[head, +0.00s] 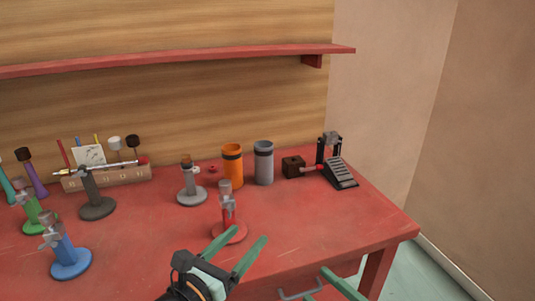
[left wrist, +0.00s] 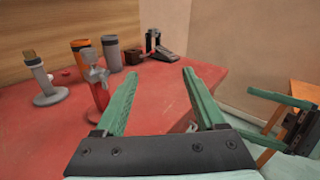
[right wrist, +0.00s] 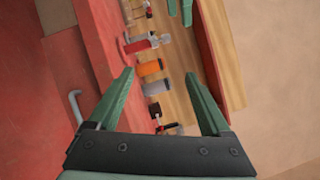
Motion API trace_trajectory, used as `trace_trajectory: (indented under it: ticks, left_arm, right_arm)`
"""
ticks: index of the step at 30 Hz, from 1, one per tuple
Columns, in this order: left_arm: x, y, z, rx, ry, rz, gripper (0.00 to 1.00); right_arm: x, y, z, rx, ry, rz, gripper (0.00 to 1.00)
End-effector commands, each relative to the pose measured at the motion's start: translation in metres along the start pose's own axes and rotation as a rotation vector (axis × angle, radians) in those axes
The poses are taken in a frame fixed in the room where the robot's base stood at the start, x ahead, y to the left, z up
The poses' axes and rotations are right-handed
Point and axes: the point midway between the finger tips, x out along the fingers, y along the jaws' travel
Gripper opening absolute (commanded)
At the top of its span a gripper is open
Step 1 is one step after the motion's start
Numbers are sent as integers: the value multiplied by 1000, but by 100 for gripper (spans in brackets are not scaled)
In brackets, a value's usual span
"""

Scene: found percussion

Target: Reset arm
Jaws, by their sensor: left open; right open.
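My left gripper (head: 250,234) is open and empty at the front edge of the red table, just in front of a red stand (head: 228,208) with a grey clamp. In the left wrist view its two green fingers (left wrist: 160,73) are spread with nothing between them. My right gripper (right wrist: 160,73) is open and empty, its fingers wide apart in the right wrist view. In the head view only its green fingers (head: 342,283) show at the bottom edge, near the table's front right. It also shows at the right of the left wrist view (left wrist: 285,118).
The red table (head: 300,220) holds a blue stand (head: 70,260), a green stand, a dark stand (head: 97,205), a grey stand (head: 191,192), orange (head: 232,168) and grey (head: 264,163) cups, and a pedal (head: 340,173). A red shelf (head: 180,61) hangs above. The front right tabletop is clear.

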Motion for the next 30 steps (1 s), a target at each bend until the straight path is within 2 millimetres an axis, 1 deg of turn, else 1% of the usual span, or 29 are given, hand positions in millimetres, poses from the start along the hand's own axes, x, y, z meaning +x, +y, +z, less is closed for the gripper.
trace_trajectory:
  ticks: [1, 5, 8, 9, 11, 12, 14, 15, 17, 18, 20, 21, 24, 27, 28, 29, 30]
  left_arm:
    - [-2, 0, -10, -144, 30, 14, 72]
    - [-8, 3, -32, -503, 76, 59, 72]
    - [-16, 7, -54, -817, 106, 117, 72]
    - [-22, 9, -64, -957, 117, 149, 72]
    - [-31, 12, -82, -1182, 127, 208, 72]
    - [-39, 14, -94, -1339, 128, 255, 72]
    - [-53, 18, -115, -1577, 118, 337, 72]
    - [-64, 20, -128, -1735, 104, 395, 72]
    - [-84, 24, -150, -1966, 68, 494, 72]
    - [-98, 25, -164, -2115, 33, 564, 72]
    - [-122, 27, -185, -2325, -36, 671, 72]
    - [-138, 27, -198, -2451, -91, 743, 72]
    - [-177, 27, -225, -2706, -247, 900, 72]
    - [-208, 26, -244, -2869, -393, 1016, 72]
    - [-214, 26, -248, -2903, -429, 1040, 72]
    - [-220, 25, -251, 2916, 457, -1053, 72]
    - [-225, 25, -254, 2876, 478, -1047, 72]
  right_arm:
    - [1, 4, 7, -58, 10, 15, 82]
    - [1, 19, 14, -256, 36, 63, 82]
    - [-2, 32, 17, -427, 64, 117, 82]
    - [-4, 38, 17, -503, 78, 146, 82]
    - [-9, 48, 16, -623, 99, 200, 82]
    - [-14, 56, 15, -706, 113, 244, 82]
    - [-23, 68, 12, -831, 131, 320, 82]
    - [-31, 76, 10, -913, 139, 378, 82]
    - [-45, 89, 6, -1031, 144, 474, 82]
    - [-56, 98, 4, -1106, 141, 545, 82]
    - [-75, 112, 0, -1210, 128, 655, 82]
    - [-88, 120, -2, -1270, 112, 729, 82]
    - [-122, 140, -4, -1389, 56, 900, 82]
    - [-149, 153, -5, -1464, -5, 1026, 82]
    - [-154, 156, -5, -1481, -21, 1052, 82]
    - [-160, 158, -5, -1493, -34, 1075, 82]
    - [-165, 161, -5, -1505, -49, 1098, 82]
